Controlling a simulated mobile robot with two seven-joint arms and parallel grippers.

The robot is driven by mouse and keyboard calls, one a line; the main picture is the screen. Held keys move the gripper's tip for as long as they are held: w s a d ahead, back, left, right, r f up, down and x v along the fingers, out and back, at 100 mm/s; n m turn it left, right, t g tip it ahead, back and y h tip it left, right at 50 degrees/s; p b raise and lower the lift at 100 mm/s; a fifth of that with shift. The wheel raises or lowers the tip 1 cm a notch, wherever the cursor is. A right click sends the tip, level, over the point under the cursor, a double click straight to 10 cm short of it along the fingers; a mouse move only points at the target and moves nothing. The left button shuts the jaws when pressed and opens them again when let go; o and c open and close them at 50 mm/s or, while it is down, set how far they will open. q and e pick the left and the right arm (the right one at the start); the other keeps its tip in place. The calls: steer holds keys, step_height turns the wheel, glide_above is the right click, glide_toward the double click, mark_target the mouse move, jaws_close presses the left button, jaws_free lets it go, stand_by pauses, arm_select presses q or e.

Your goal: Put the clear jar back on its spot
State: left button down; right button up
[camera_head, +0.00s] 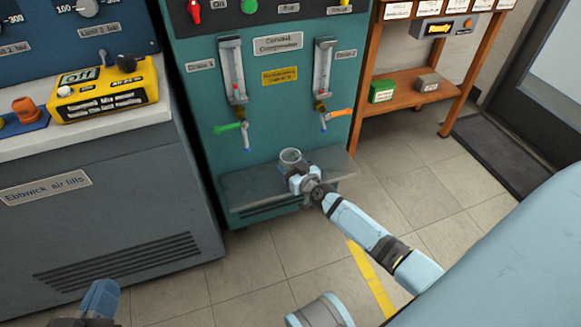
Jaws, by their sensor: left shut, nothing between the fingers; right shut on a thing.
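The clear jar (290,156) is a small see-through cup with an open top. It is upright at the grey shelf (245,188) on the front of the teal compressor panel, between and below the two flow tubes. My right gripper (296,174) is shut on the jar from the front right and hides its lower part. I cannot tell whether the jar's base touches the shelf. No marked spot shows under it. Only a blue and dark part of my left arm shows at the bottom left, with its fingers out of sight.
Above the shelf are a left flow tube (232,70) with a green-handled tap (228,127) and a right flow tube (323,68) with an orange-handled tap (336,115). A yellow box (105,92) sits on the left counter. A wooden rack (405,85) stands at the right.

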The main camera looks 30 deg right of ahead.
arm_select(q)
steer(key=shift+f, duration=0.3)
arm_select(e)
steer(key=shift+f, duration=0.35)
steer(key=o, duration=1.1)
arm_select(q)
steer(key=shift+r, duration=0.1)
steer(key=shift+n+t, duration=0.5)
steer(key=shift+t, duration=0.3)
step_height(320, 180, up, 5)
steer(key=p, duration=0.4)
steer(key=shift+s+r, duration=0.15)
arm_select(e)
steer(key=s, duration=0.4)
steer(key=s+r, duration=0.1)
steer(key=s, duration=0.4)
steer(key=s+r, duration=0.1)
steer(key=s, duration=0.3)
steer(key=shift+s+d, duration=0.2)
steer(key=shift+s, duration=0.15)
